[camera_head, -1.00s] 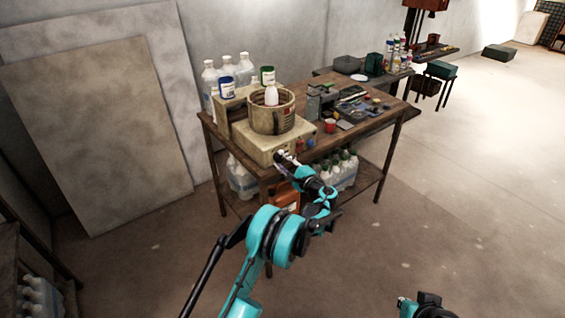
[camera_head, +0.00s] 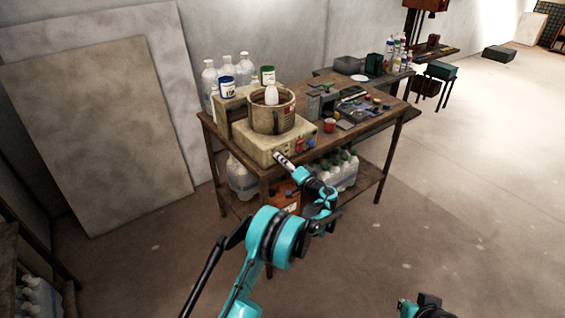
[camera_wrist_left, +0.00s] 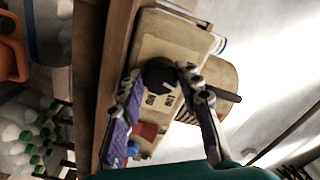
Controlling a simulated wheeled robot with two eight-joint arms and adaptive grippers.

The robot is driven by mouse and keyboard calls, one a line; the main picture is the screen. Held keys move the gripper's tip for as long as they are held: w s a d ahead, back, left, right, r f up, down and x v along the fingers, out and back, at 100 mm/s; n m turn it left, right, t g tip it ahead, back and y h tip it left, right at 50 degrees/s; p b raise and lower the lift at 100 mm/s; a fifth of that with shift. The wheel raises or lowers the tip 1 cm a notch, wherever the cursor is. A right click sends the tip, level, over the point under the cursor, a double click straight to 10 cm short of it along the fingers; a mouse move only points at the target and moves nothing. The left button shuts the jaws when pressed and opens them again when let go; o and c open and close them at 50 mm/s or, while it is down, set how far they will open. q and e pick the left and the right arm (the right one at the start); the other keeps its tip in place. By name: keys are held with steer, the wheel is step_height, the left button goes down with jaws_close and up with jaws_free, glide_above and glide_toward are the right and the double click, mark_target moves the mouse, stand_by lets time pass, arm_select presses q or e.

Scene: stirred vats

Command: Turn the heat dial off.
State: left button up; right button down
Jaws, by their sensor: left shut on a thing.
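The heat dial (camera_wrist_left: 158,75) is a dark round knob on the front of a cream heater box (camera_head: 262,148), shown in the left wrist view. My left gripper (camera_head: 280,158) is at the box's front face, its two fingers on either side of the dial and shut on it. They also show in the left wrist view (camera_wrist_left: 160,78). Small dark lettering is printed beside the dial, too blurred to read surely. In the head view the gripper hides the dial. My right gripper (camera_head: 425,303) shows only partly at the bottom edge, away from the table; its jaws cannot be made out.
A beige pot (camera_head: 273,120) with a white bottle in it stands on the heater box. A red knob (camera_wrist_left: 148,130) and a blue knob sit beside the dial. The wooden table (camera_head: 352,128) carries tools and jars; bottles stand on its lower shelf. The floor in front is open.

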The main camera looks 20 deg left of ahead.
arm_select(q)
steer(key=shift+f+n, duration=0.1)
steer(key=shift+n, duration=1.1)
steer(key=o, duration=1.2)
steer(key=shift+c, duration=0.2)
steer(key=v, duration=1.2)
